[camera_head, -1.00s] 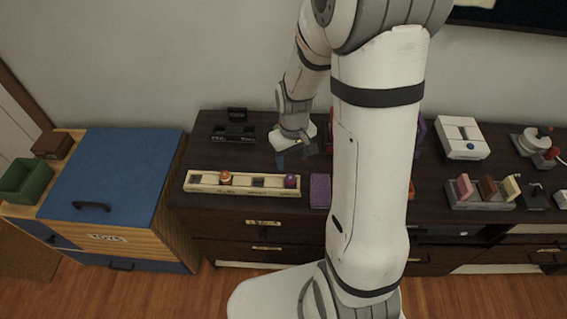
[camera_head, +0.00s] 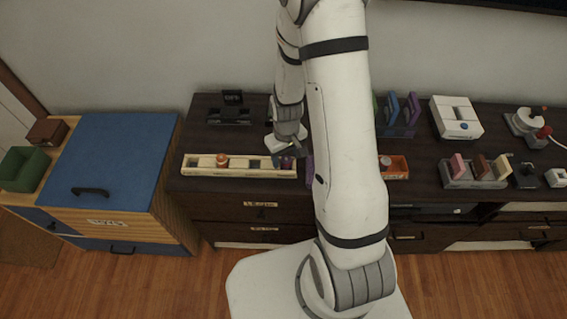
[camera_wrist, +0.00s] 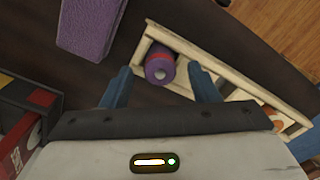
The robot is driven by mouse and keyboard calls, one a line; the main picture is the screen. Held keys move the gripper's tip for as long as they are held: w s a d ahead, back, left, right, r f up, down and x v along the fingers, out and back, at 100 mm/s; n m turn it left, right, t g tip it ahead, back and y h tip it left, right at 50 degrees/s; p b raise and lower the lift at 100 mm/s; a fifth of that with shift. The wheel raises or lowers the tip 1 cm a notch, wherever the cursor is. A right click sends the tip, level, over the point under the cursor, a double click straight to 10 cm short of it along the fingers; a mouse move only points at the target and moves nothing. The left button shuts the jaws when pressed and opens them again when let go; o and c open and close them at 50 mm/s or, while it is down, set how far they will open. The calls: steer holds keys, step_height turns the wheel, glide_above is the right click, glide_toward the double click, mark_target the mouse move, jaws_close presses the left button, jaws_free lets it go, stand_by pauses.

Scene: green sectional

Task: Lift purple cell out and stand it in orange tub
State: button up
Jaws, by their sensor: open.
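The purple cell (camera_wrist: 160,68) stands in an end slot of the cream rack (camera_wrist: 238,93). It has a red band and a pale tip. My gripper (camera_wrist: 161,88) is open, with one blue finger on each side of the cell in the wrist view. I cannot tell whether the fingers touch it or how far down they reach. In the head view my gripper (camera_head: 288,152) is over the right end of the rack (camera_head: 238,172) and mostly hides the cell. The orange tub (camera_head: 397,161) is right of my arm, which hides its left part.
An orange cell (camera_head: 222,161) stands in the same rack. A purple block (camera_wrist: 90,25) lies close beside the rack's end. A red and black object (camera_wrist: 25,115) is at the wrist view's left. A white box (camera_head: 456,118) and a block holder (camera_head: 473,182) stand further right.

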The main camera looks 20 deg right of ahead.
steer(key=shift+c, duration=0.2)
steer(key=c, duration=1)
steer(key=shift+c, duration=0.5)
steer(key=shift+r, duration=0.15)
